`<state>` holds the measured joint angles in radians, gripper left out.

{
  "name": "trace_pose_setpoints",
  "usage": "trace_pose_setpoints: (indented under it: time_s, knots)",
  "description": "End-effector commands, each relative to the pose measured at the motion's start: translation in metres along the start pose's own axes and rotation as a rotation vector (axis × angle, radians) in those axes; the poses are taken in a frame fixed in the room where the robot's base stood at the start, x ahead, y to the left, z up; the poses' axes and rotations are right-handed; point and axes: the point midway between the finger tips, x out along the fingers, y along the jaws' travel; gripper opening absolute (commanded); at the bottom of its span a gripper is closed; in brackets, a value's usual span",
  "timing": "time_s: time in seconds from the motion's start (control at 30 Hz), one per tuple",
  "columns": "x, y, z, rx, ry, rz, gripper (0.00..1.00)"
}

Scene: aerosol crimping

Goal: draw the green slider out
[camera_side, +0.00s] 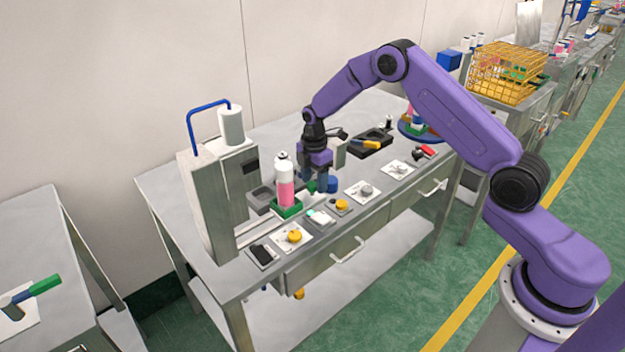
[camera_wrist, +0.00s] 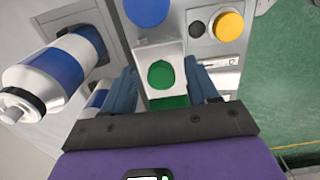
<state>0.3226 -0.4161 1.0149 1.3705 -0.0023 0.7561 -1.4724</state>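A round green knob (camera_wrist: 160,74) sits on a small white block (camera_wrist: 169,50) in the wrist view, with a darker green strip (camera_wrist: 172,102) below it. I take this knob and strip to be the green slider. My gripper (camera_wrist: 163,80) is open, with one blue finger on each side of the knob and gaps between. In the side view my gripper (camera_side: 318,187) reaches down to the bench, and a small green part (camera_side: 311,186) shows beside its fingers. A pink and white bottle (camera_side: 285,185) stands in a green holder (camera_side: 288,209) just left of it.
A blue knob (camera_wrist: 147,10) and a yellow knob (camera_wrist: 230,26) lie close by in the wrist view. A blue-and-white can (camera_wrist: 58,68) is at its left. The grey press (camera_side: 215,195) stands left of the bottle. A black tray (camera_side: 371,143) is behind right.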

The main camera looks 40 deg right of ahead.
Motion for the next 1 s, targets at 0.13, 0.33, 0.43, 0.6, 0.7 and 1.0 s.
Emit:
trace_pose_setpoints:
  time_s: [0.13, 0.33, 0.43, 0.6, 0.7, 1.0]
  knots:
    - [0.000, 0.000, -0.002, -0.002, 0.001, 0.000, 0.59]
    - [-0.010, 0.001, -0.003, -0.002, 0.001, 0.002, 0.59]
    - [-0.026, 0.001, -0.003, -0.002, 0.002, 0.003, 0.59]
    - [-0.062, 0.001, -0.003, -0.003, 0.002, 0.005, 0.59]
    - [-0.083, 0.001, -0.003, -0.003, 0.001, 0.005, 0.59]
    - [-0.143, 0.001, -0.002, -0.003, 0.001, 0.005, 0.59]
